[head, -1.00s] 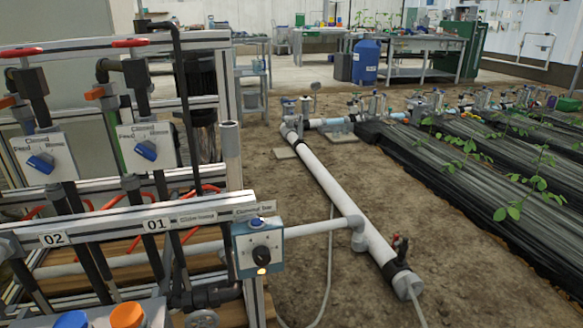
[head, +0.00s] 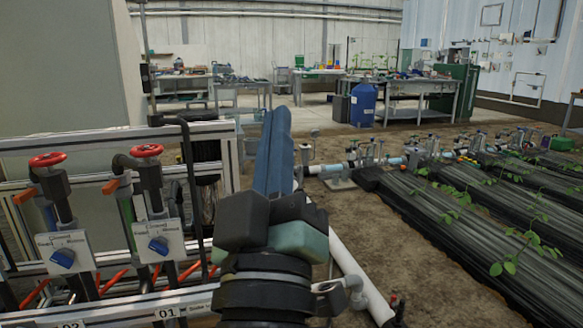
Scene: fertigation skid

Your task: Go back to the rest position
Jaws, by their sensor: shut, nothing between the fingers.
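My gripper (head: 278,116) rises in the middle of the head view, above its dark round wrist. Its long blue-grey fingers are together and point up and away from me. Nothing shows between them. The gripper hangs in front of the white pipe and the soil path and touches nothing that I can see. The wrist and gripper hide part of the skid's right end.
The skid frame (head: 130,135) stands at left with two red-handled valves (head: 147,150) and blue knobs (head: 158,244). A white pipe (head: 352,268) runs along the soil. Black-covered plant beds (head: 450,215) lie at right. A blue barrel (head: 363,104) and workbenches stand behind.

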